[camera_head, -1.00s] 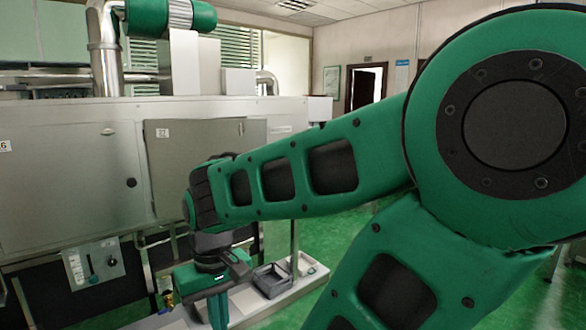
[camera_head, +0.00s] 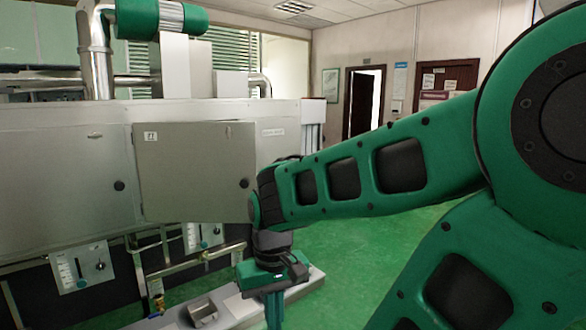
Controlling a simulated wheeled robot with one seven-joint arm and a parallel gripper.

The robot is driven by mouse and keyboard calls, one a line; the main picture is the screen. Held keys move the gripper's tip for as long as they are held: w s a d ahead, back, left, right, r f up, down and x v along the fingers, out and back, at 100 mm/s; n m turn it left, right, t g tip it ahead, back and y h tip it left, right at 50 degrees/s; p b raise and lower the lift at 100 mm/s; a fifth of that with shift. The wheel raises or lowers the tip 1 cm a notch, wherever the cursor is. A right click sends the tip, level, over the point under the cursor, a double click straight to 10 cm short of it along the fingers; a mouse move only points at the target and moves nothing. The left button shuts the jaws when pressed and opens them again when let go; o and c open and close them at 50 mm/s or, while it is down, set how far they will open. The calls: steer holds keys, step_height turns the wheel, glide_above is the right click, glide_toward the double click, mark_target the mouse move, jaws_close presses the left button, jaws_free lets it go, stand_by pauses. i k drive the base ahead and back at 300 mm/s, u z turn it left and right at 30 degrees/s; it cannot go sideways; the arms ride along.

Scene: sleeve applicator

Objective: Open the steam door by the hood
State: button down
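A long grey machine has flat metal doors along its front. The labelled grey door (camera_head: 195,170) has a dark round knob (camera_head: 244,183) near its right edge. A dark gap runs down this door's left edge; I cannot tell whether it stands ajar. A second grey door (camera_head: 65,185), with its own dark knob, is to its left. I cannot tell which one is the steam door. My gripper (camera_head: 274,310) points down, below and right of the labelled door, apart from it. Its fingertips are cut off by the lower edge, so its opening is unclear.
A silver pipe (camera_head: 98,55) and a green cylinder (camera_head: 160,17) are above the machine. Control panels (camera_head: 82,268) and a brass pipe (camera_head: 205,257) are below the doors. Green floor is clear on the right.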

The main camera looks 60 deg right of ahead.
mark_target(189, 171)
steer(key=z, duration=0.3)
steer(key=k, duration=1.65)
steer(key=z, duration=0.3)
steer(key=i, duration=1.65)
